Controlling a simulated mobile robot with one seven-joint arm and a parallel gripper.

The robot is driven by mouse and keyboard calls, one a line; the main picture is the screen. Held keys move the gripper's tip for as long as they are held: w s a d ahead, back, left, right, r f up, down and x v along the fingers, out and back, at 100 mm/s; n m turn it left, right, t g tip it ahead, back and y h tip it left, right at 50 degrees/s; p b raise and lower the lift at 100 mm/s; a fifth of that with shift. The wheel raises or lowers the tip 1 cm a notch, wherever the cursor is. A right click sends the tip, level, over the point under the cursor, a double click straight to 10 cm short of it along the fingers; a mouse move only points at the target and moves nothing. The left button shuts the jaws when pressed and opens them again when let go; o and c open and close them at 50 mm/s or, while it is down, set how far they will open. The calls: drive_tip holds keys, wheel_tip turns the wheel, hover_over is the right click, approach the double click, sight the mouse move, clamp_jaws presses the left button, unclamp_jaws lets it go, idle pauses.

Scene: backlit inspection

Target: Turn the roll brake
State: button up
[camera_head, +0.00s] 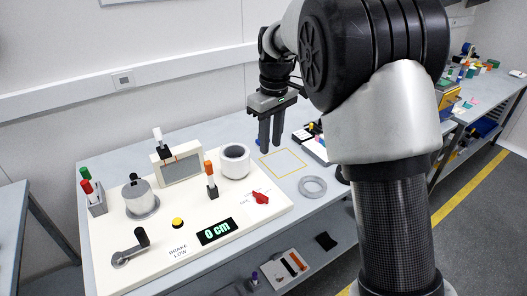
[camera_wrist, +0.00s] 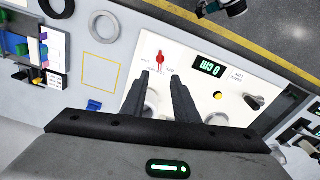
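A red pointer knob (camera_head: 261,197) sits on the cream panel (camera_head: 150,222), with small lettering around it; it also shows in the wrist view (camera_wrist: 160,58). A white card reading "BRAKE LOW" (camera_head: 178,250) lies on the panel's front left. A white roll (camera_head: 235,161) stands upright at the panel's back right. A black display (camera_head: 216,231) reads "0 cm" in green. My gripper (camera_head: 270,145) hangs above the table, behind and right of the roll, fingers down. In the wrist view its fingers (camera_wrist: 160,76) are apart with nothing held, and partly hide the panel.
The panel also bears a black-knobbed crank (camera_head: 130,252), a yellow button (camera_head: 178,222), a metal pot (camera_head: 140,200), an orange-topped post (camera_head: 211,180) and a grey screen (camera_head: 181,168). A grey ring (camera_head: 313,187) and a yellow square outline (camera_head: 283,153) lie on the table right of it.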

drive_tip(key=n, duration=0.2)
hover_over(260, 194)
wheel_tip(260, 194, down, 6)
drive_tip(key=r, duration=0.1)
drive_tip(key=shift+g, duration=0.3)
wheel_tip(260, 194, down, 18)
drive_tip(key=shift+r, duration=0.1)
clamp_jaws()
